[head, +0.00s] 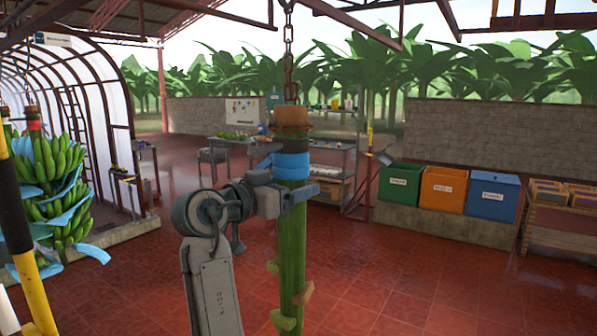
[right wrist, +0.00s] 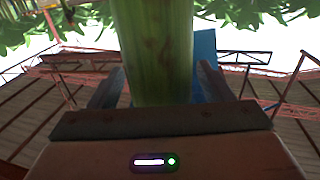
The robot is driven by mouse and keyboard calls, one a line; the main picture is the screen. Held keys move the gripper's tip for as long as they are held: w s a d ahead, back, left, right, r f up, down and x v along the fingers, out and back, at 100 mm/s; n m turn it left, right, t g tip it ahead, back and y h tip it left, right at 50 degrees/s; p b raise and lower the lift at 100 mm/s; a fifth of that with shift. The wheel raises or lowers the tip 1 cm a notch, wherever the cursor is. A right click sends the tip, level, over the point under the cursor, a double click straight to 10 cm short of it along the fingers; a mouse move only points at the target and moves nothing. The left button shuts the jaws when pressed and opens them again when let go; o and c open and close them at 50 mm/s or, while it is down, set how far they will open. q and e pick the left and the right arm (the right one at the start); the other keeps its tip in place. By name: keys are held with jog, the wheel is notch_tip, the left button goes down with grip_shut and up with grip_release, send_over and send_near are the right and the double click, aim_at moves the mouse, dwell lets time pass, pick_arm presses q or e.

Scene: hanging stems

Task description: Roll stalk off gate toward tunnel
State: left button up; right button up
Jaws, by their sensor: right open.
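A green stalk (head: 291,240) hangs upright from a chain (head: 288,60) in the middle of the head view. It has a brown cut top, a blue band near the top and a few stubs lower down. My right gripper (head: 300,192) is at the stalk just below the blue band. In the right wrist view the stalk (right wrist: 150,50) stands between the two open fingers (right wrist: 158,88), with gaps beside it; contact cannot be told. The arched tunnel (head: 92,85) stands at the left. I cannot make out the gate. My left gripper is not in view.
A banana bunch (head: 55,185) with blue sheets hangs at the left, near a yellow and black pole (head: 22,235). Green (head: 399,185), orange (head: 442,190) and blue (head: 492,195) bins stand at the right. Tables stand behind the stalk. The red floor (head: 400,275) is open.

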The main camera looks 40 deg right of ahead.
jog(key=shift+w+d, duration=0.2)
jog(key=shift+d, duration=0.9)
jog(key=c, duration=1.3)
jog(key=shift+w+d, duration=0.1)
jog(key=shift+c, duration=0.2)
